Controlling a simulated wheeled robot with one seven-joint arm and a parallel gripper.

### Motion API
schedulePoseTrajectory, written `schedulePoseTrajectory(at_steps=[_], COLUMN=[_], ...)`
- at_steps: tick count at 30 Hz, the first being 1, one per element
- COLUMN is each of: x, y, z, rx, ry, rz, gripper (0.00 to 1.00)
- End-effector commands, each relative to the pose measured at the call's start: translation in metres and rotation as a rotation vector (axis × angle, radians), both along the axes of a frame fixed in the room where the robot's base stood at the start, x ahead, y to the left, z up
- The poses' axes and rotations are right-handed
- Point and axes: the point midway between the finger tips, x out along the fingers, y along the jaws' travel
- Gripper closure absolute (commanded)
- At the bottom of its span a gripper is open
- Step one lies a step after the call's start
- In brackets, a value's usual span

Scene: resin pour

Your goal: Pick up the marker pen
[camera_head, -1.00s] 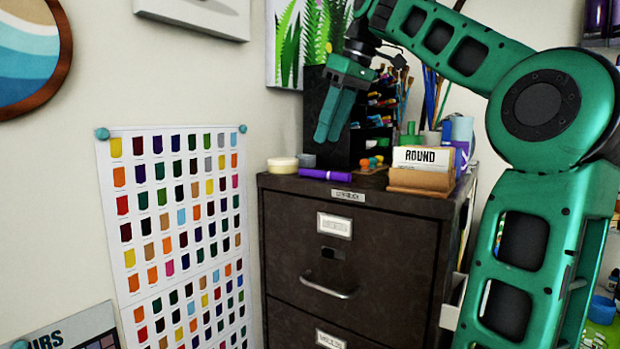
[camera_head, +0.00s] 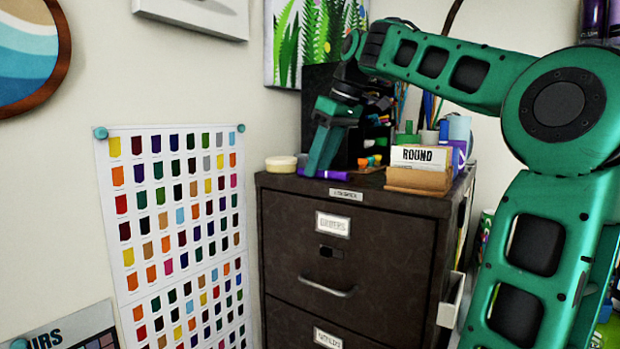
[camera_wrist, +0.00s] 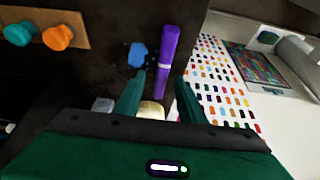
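The marker pen (camera_head: 331,175) is purple and lies on top of the dark filing cabinet (camera_head: 350,226), near its front edge. In the wrist view the purple marker pen (camera_wrist: 168,55) has a pale band and lies between and beyond my fingertips. My gripper (camera_head: 311,172) points down over the cabinet top, its fingers in front of part of the pen. In the wrist view my gripper (camera_wrist: 160,95) is open, with its two green fingers apart. I cannot tell whether a finger touches the pen.
A round cream lid (camera_head: 281,164) sits left of the pen. A card holder marked ROUND (camera_head: 420,160) stands to the right. A black organizer (camera_head: 316,105) is behind. A wooden strip with a teal and an orange knob (camera_wrist: 42,30) shows in the wrist view.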

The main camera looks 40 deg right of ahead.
Motion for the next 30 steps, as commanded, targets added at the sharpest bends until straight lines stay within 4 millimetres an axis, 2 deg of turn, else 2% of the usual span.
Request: schedulePoseTrajectory(at_steps=[1,5,6,17,30], x=[0.000,0.001,0.001,0.001,0.002], y=[0.000,0.001,0.001,0.002,0.003], z=[0.000,0.000,0.000,0.002,0.028], rx=[0.000,0.000,0.000,0.000,0.000], ry=[0.000,0.000,0.000,-0.001,-0.001], rz=[0.001,0.002,0.002,0.004,0.004], gripper=[0.66,0.97,1.00,1.00,1.00])
